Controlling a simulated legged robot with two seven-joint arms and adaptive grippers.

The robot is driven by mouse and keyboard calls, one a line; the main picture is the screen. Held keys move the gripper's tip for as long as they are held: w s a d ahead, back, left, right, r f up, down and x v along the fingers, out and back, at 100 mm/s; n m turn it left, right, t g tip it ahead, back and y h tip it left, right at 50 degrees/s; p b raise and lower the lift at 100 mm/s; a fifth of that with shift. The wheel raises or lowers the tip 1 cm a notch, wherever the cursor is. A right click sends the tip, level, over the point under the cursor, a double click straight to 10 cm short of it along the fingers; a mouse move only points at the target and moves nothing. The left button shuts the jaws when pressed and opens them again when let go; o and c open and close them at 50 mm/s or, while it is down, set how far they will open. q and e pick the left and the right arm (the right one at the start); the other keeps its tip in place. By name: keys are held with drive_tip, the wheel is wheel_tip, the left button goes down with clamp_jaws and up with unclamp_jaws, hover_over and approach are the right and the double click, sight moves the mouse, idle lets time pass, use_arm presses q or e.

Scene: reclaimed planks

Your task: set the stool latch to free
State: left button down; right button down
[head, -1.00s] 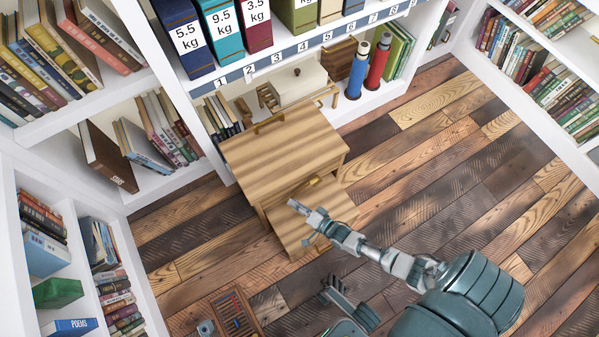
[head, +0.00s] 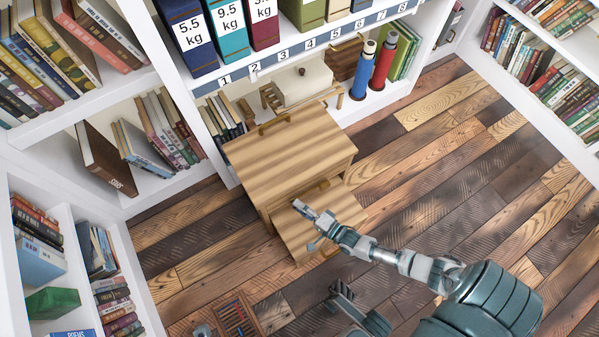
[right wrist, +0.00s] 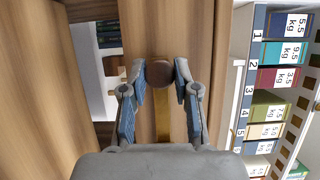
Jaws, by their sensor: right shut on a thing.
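The wooden step stool (head: 290,150) stands on the floor in front of the shelves, with a lower step (head: 335,210) on its near side. My right gripper (head: 302,208) is at the stool's near side, above the lower step. In the right wrist view, a brown knob (right wrist: 159,73) on a brass lever (right wrist: 158,130) lies between the fingertips of my right gripper (right wrist: 160,80), which is shut on it. The lever's setting cannot be read. My left gripper (head: 342,296) is low in the head view; whether it is open is unclear.
A numbered shelf (head: 300,58) with weight-marked binders stands behind the stool. A blue bottle (head: 361,70) and a red bottle (head: 383,62) stand there. A wooden tray (head: 235,318) lies on the floor at the bottom. The plank floor (head: 450,190) at right is clear.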

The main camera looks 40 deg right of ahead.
drive_tip(key=shift+d+r, duration=0.1)
drive_tip(key=shift+d, duration=0.05)
drive_tip(key=c, duration=1)
unclamp_jaws()
drive_tip(key=shift+o, duration=0.6)
drive_tip(key=s+d, duration=0.2)
drive_tip(key=s, duration=0.9)
drive_tip(key=shift+s, duration=0.35)
